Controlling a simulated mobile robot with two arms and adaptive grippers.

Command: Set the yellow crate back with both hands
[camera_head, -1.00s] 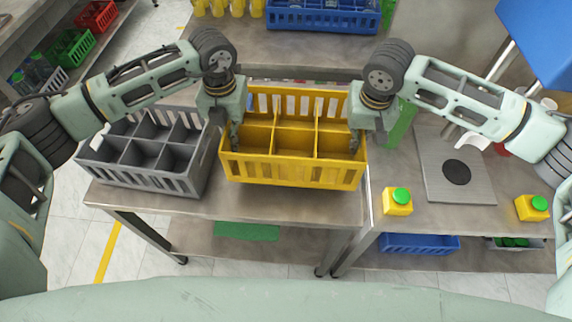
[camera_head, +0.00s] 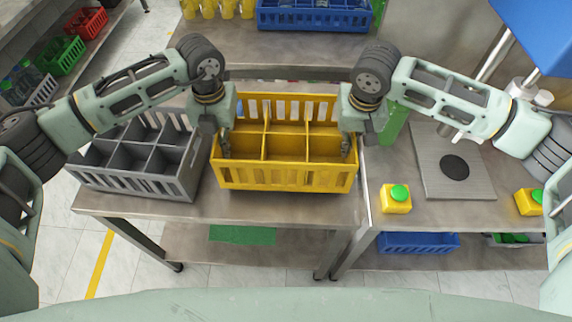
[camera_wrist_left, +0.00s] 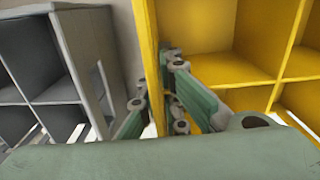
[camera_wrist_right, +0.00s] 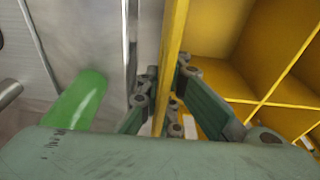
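The yellow crate (camera_head: 285,176) is a slatted box with several empty compartments, standing on the metal table in the middle of the head view. My left gripper (camera_head: 225,145) is at its left wall, with one finger inside and one outside. In the left wrist view the fingers (camera_wrist_left: 156,90) close on that wall (camera_wrist_left: 151,50). My right gripper (camera_head: 347,147) straddles the right wall. In the right wrist view its fingers (camera_wrist_right: 162,85) close on that wall (camera_wrist_right: 172,45). I cannot tell whether the crate is slightly raised.
A grey divided crate (camera_head: 135,187) stands close on the left. On the right are a yellow box with a green button (camera_head: 396,198) and a plate with a dark disc (camera_head: 455,170). A blue crate (camera_head: 315,20) and yellow cups stand on the back table. Bare tabletop (camera_head: 270,208) lies in front.

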